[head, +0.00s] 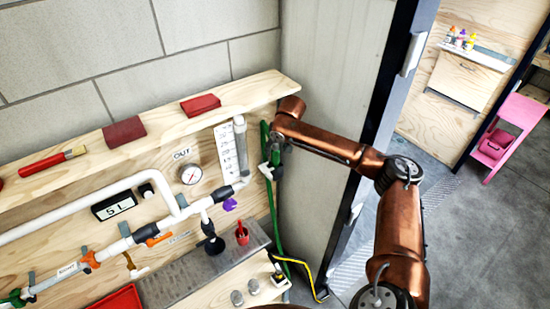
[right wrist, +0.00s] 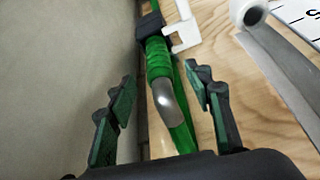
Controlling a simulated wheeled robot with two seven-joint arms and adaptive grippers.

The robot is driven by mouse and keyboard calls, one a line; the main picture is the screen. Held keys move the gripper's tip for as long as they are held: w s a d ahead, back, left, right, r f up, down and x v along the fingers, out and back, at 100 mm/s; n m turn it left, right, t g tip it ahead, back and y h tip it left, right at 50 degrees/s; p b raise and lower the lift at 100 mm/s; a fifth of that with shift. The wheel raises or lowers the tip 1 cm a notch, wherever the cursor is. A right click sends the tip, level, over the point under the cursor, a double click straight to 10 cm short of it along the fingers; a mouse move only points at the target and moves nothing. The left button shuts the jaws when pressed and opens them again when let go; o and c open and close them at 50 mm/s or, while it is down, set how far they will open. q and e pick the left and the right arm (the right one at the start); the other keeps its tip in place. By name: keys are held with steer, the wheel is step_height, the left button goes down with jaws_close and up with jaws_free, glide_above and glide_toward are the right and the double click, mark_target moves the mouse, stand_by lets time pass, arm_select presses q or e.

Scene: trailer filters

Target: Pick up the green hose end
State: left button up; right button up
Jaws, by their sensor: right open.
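The green hose (head: 272,215) hangs beside the right end of the wooden board, near the grey wall panel. Its end, with a green sleeve and a shiny metal tip (right wrist: 165,100), shows in the right wrist view, next to a white holder (right wrist: 182,35) and a black clamp-like part. My right gripper (head: 274,152) is at the upper part of the hose. In the right wrist view, its two dark fingers (right wrist: 162,85) stand apart on either side of the hose end, with visible gaps. My left gripper is in neither view.
A wooden shelf (head: 160,128) with red blocks and a brush runs above white pipes (head: 110,207) and a gauge (head: 191,174). The grey panel (head: 325,90) stands close beside the hose. A grey tray (head: 200,272) and a yellow cable (head: 300,264) lie below.

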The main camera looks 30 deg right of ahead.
mark_target(276, 155)
steer(key=shift+p+x, duration=0.35)
steer(key=shift+x, duration=0.65)
steer(key=x, duration=0.2)
steer(key=shift+f, duration=0.35)
steer(key=shift+w+d+f, duration=0.1)
steer(key=shift+f, duration=0.3)
steer(key=c, duration=0.8)
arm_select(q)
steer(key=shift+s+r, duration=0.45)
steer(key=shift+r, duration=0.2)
arm_select(e)
jaws_close()
